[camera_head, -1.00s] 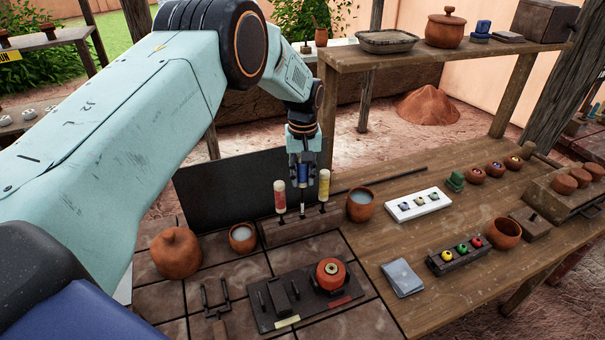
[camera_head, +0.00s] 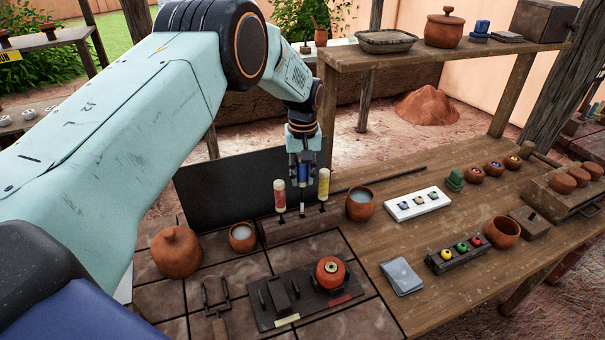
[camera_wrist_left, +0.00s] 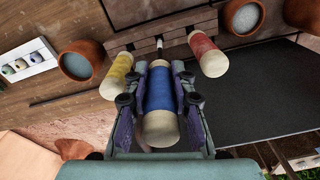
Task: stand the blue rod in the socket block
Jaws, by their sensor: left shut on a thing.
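The blue rod (camera_wrist_left: 159,92) has a blue body and a pale end and is held between the fingers of my left gripper (camera_wrist_left: 160,85). In the head view the left gripper (camera_head: 302,172) points down, with the blue rod (camera_head: 303,172) between its fingers. The rod is over the middle of the socket block (camera_head: 302,227), between the red rod (camera_head: 280,197) and the yellow rod (camera_head: 323,186), which stand upright in the block. I cannot tell whether the blue rod's lower tip is inside the block. My right gripper is not in view.
A black panel (camera_head: 225,195) stands behind the block. A clay cup (camera_head: 360,204) is close on the right and another cup (camera_head: 242,238) on the left. A round clay jar (camera_head: 177,252) stands further left. A dark tray (camera_head: 268,315) lies in front.

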